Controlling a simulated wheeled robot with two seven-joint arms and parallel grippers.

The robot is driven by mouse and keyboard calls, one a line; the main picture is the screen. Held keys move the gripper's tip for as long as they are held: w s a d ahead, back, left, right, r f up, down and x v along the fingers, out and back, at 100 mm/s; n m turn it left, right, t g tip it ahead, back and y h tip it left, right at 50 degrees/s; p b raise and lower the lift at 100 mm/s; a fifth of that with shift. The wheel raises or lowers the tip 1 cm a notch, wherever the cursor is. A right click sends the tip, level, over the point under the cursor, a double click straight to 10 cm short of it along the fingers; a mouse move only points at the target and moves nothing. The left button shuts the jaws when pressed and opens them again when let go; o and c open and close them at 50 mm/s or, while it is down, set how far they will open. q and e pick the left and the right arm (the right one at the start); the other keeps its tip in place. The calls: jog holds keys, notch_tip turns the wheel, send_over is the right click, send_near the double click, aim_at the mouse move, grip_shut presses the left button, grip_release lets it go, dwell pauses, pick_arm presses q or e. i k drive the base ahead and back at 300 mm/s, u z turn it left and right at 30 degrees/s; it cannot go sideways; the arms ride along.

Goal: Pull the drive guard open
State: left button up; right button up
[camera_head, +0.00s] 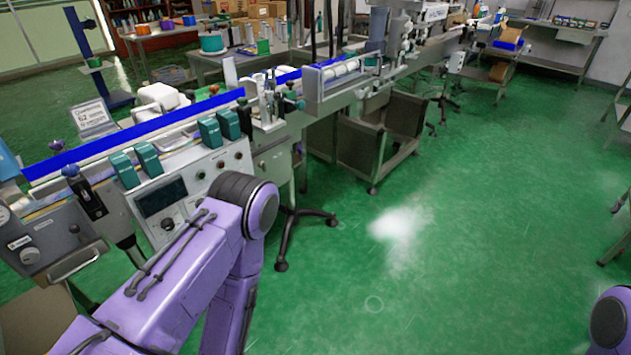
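The sleeve applicator line (190,140) runs from the left edge toward the back. At its near left end is a grey metal housing (30,252) with a round knob and a curved bar handle (78,264) low on its front. This may be the drive guard; I cannot tell for certain. The housing front looks closed. My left arm shows as a purple bent elbow in front of the machine, covering part of its lower front. My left gripper is outside the picture. Only a purple piece of my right arm shows at the bottom right corner, without its gripper.
A control panel (160,198) with a dark display and green blocks sits right of the housing. A black-footed stand (283,240) and a grey metal bin cart (362,150) stand beyond my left arm. The green floor (440,270) is clear in the middle and right.

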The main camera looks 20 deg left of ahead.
aim_at(277, 159)
jog(key=z, duration=0.3)
jog(key=i, duration=0.85)
jog(key=u, duration=0.6)
jog(key=i, duration=0.6)
jog(key=u, duration=0.45)
